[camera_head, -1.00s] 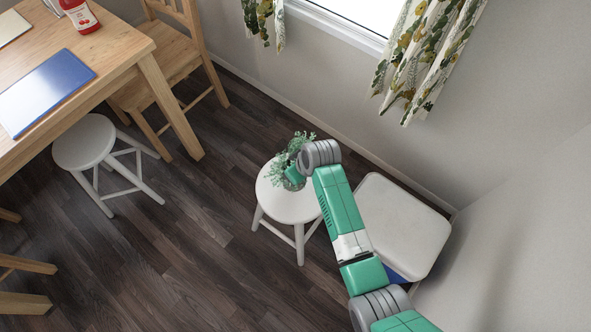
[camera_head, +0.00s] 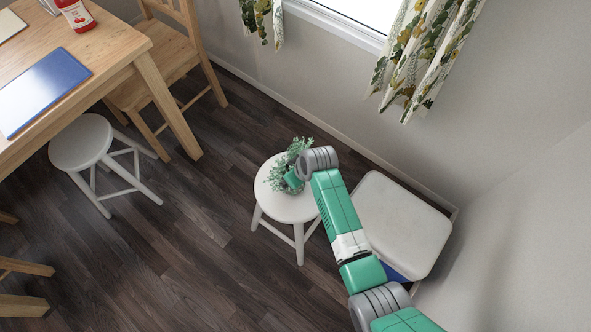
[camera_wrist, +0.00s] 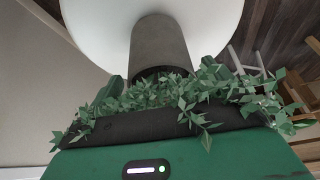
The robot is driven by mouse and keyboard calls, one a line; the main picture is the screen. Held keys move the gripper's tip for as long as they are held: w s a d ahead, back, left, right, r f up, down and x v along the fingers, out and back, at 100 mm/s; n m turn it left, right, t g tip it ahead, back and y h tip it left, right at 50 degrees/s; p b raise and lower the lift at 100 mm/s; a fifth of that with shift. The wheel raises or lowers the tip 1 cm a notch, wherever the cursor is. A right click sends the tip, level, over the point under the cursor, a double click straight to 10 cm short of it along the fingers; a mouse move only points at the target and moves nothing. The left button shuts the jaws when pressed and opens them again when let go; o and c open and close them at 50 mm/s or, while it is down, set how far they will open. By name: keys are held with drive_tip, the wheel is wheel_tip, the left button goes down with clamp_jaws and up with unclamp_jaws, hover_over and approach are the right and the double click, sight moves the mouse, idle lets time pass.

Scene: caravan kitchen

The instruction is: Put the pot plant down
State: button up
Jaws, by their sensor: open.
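The pot plant has bushy green leaves (camera_head: 278,172) in the head view. In the wrist view its grey cylindrical pot (camera_wrist: 160,45) stands against the round white seat of a stool (camera_wrist: 90,15). This stool (camera_head: 290,210) stands on the floor near the window wall. My gripper (camera_head: 293,180) is over the plant, at the leafy end of the pot. The jaws are open, with the plant still between them. Leaves spill over the hand and partly hide the fingers in the wrist view. In the head view my arm and the leaves hide the pot.
A white-lidded box (camera_head: 400,225) stands right of the stool, close to the wall. A second white stool (camera_head: 82,142) stands at left beside a wooden table (camera_head: 125,50) and a wooden chair (camera_head: 165,75). The dark floor (camera_head: 190,230) between the stools is clear.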

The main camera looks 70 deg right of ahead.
drive_tip(key=shift+r, duration=0.1)
drive_tip(key=p+v, duration=0.3)
drive_tip(key=v, duration=0.9)
drive_tip(key=shift+p, duration=0.35)
